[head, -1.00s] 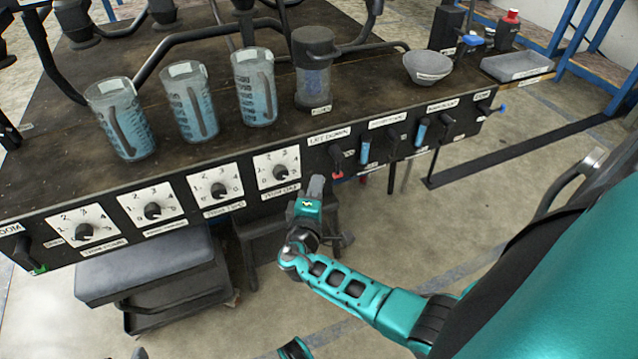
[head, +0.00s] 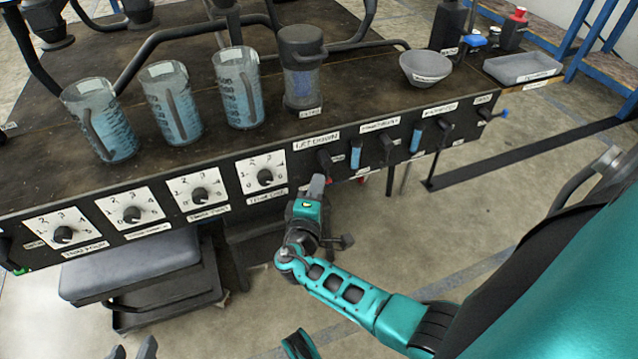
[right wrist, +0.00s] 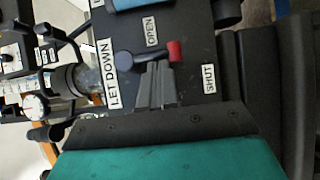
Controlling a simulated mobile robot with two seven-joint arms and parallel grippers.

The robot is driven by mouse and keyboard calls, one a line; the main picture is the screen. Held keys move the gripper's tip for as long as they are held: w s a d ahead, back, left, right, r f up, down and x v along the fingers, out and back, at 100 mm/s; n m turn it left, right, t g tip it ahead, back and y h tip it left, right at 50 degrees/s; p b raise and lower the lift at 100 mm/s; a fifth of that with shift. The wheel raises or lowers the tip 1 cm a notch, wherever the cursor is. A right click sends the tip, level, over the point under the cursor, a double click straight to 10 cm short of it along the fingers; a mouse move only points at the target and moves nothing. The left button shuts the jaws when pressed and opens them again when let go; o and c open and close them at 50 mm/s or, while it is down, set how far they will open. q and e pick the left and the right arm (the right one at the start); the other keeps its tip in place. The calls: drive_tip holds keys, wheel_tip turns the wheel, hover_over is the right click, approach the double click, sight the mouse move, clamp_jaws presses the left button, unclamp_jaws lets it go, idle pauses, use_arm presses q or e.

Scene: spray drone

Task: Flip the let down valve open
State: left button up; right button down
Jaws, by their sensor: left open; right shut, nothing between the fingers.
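The let down valve (head: 325,161) is on the front panel under its LET DOWN label (head: 316,141). In the right wrist view its dark handle has a red tip (right wrist: 175,50), which points right in the picture, between the OPEN label (right wrist: 151,31) and the SHUT label (right wrist: 209,79). My right gripper (head: 317,183) is shut and empty. In the right wrist view its fingertips (right wrist: 157,66) lie right beside the handle's shaft; I cannot tell whether they touch. My left gripper (head: 133,349) is open at the bottom left edge, far from the valve and partly cut off.
More valves (head: 387,144) line the panel to the right, and white-faced knobs (head: 265,177) to the left. Measuring jugs (head: 239,90), a clear canister (head: 302,70) and a bowl (head: 426,68) stand on top. A grey padded seat (head: 130,268) is below; the floor in front is clear.

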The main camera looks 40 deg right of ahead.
use_arm(q)
drive_tip(key=shift+w+r, duration=0.2)
idle(0.3)
drive_tip(key=shift+r, duration=0.15)
use_arm(e)
drive_tip(key=shift+d, duration=0.1)
use_arm(q)
drive_tip(key=shift+s+d+p, duration=0.1)
drive_tip(key=shift+s+p, duration=0.05)
drive_tip(key=shift+p, duration=0.2)
use_arm(e)
drive_tip(key=shift+d+f+n, duration=0.1)
drive_tip(key=shift+d+n, duration=0.05)
drive_tip(key=shift+n, duration=0.35)
